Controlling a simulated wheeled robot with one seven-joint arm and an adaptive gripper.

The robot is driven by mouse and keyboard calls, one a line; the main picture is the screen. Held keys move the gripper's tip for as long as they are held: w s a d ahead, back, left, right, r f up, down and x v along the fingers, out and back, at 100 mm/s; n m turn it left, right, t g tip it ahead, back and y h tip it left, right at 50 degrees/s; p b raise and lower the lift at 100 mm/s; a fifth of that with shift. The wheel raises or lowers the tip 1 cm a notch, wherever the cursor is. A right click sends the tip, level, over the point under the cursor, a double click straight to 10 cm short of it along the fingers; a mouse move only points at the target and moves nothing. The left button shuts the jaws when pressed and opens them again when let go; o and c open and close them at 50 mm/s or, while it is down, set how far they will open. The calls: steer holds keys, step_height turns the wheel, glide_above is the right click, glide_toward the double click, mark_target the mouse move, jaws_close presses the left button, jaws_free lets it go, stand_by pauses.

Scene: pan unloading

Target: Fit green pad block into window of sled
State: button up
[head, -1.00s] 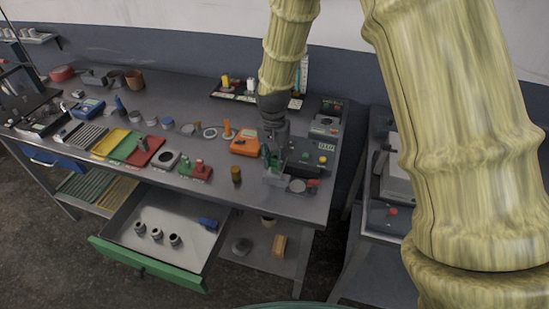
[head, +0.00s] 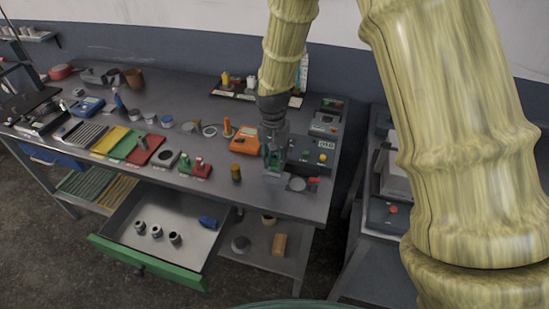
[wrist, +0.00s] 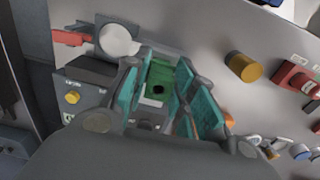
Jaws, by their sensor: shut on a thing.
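The green pad block (wrist: 158,82) has a dark round hole in its face and sits between the teal fingers of my gripper (wrist: 165,90) in the wrist view. The gripper is shut on it. In the head view my gripper (head: 274,160) points down at the right end of the bench, beside a dark machine. A grey plate with a pale disc (wrist: 118,40) and a red tab lies just past the fingers, at their upper left; it may be the sled. I cannot make out its window. The fingers hide the block's lower edges and whether it touches anything below.
The dark machine (head: 310,155) with yellow and green buttons stands close to the gripper. A brown-yellow cylinder (head: 236,173), an orange box (head: 243,147) and a red-green fixture (head: 196,166) stand to the left. The green-fronted drawer (head: 150,264) is open below the bench.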

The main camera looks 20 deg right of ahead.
steer(key=shift+f, duration=0.85)
stand_by(0.9)
steer(key=o, duration=1.1)
steer(key=shift+r, duration=0.15)
step_height(320, 180, up, 12)
steer(key=shift+w+a+f, duration=0.1)
stand_by(0.4)
